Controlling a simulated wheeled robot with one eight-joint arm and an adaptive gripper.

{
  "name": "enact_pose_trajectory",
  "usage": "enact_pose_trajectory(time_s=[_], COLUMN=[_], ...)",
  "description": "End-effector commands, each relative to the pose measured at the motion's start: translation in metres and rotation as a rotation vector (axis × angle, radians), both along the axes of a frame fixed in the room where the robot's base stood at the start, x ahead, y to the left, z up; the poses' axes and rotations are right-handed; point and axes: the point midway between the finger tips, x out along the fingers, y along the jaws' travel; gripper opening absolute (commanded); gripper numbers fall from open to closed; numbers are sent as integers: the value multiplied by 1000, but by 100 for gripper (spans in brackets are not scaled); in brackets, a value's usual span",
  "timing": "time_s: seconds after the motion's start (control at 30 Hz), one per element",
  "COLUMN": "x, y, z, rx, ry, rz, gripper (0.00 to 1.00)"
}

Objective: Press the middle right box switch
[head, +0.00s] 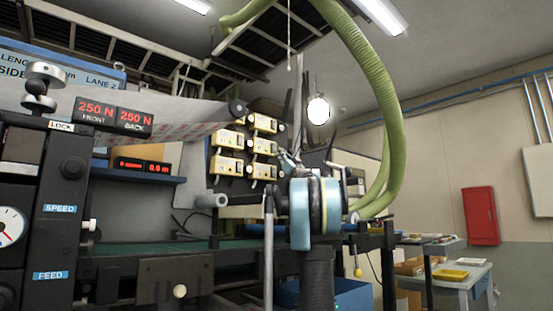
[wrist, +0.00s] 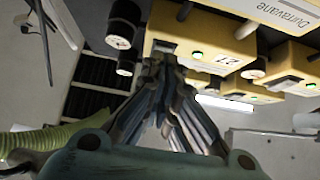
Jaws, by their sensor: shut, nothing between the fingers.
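Several cream-yellow switch boxes hang in two columns on a dark panel in the head view; the middle right box (head: 264,146) is just left of my gripper (head: 287,160). In the wrist view my gripper (wrist: 163,62) is shut and empty. The fingertips hide part of the switch.
In the wrist view black cylindrical knobs (wrist: 122,28) stand left of the box, and other yellow boxes (wrist: 292,66) lie to the right.

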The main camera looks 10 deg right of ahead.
Motion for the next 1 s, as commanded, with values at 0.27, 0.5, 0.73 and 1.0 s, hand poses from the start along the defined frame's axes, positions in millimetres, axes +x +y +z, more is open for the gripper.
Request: enact_pose_trajectory(time_s=[0.27, 0.5, 0.73, 1.0], x=[-50, -81, -94, -94], y=[-28, -45, -51, -51], z=[0, 0, 0, 0], rx=[-1, -1, -1, -1], ry=[-1, 0, -1, 0], rz=[-4, -2, 0, 1], gripper=[0, 0, 0, 0])
